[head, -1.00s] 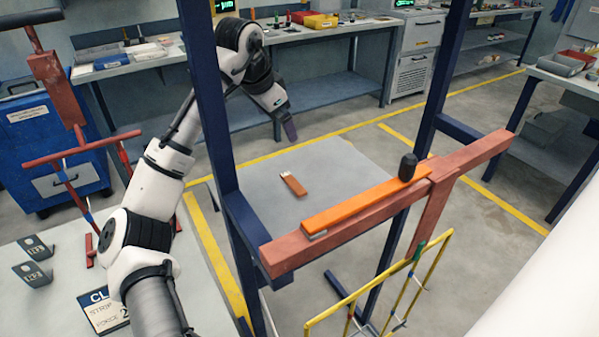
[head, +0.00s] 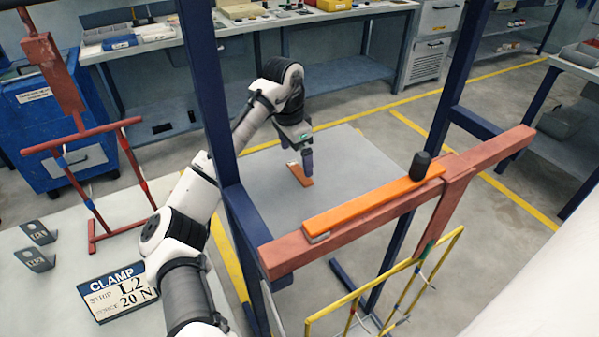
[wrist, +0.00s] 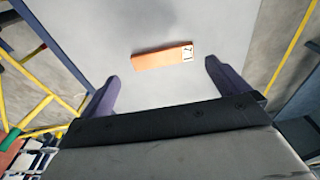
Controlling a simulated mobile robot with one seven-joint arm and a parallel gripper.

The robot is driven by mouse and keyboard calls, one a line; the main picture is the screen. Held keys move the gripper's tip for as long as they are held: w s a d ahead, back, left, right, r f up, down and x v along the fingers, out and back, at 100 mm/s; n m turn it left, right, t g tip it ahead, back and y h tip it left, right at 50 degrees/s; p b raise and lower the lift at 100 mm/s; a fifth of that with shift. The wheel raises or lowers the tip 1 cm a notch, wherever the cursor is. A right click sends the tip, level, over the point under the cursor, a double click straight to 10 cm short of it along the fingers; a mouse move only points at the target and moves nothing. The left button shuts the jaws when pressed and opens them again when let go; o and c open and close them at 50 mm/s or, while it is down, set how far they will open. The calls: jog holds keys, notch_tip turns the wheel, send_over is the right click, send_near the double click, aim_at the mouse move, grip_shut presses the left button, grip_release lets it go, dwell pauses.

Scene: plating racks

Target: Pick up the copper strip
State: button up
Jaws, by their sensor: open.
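The copper strip (head: 301,177) is a short orange bar lying flat on the grey table. In the wrist view the copper strip (wrist: 160,57) has a white label with dark marks at its right end. My gripper (head: 304,160) is close to the strip in the head view, partly covering it. In the wrist view my gripper (wrist: 160,75) has its two dark fingers wide apart, with the strip beyond the tips and nothing between them. The strip is apart from both fingers there.
A blue-posted rack with a red crossbar (head: 480,160) stands in front of the grey table (head: 350,160). An orange bar (head: 370,205) and a black knob (head: 420,165) sit on the crossbar. The table around the strip is clear.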

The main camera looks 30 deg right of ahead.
aim_at(299, 172)
jog(key=f, duration=0.1)
jog(key=f+p, duration=0.1)
jog(key=f, duration=0.1)
jog(key=d+f+p, duration=0.1)
jog(key=f, duration=0.1)
jog(key=shift+w, duration=0.1)
jog(key=shift+c, duration=0.4)
jog(key=c, duration=0.9)
notch_tip(299, 172, up, 8)
jog(key=b, duration=0.4)
jog(key=shift+b, duration=0.3)
jog(key=shift+c, duration=0.2)
jog(key=shift+r, duration=0.15)
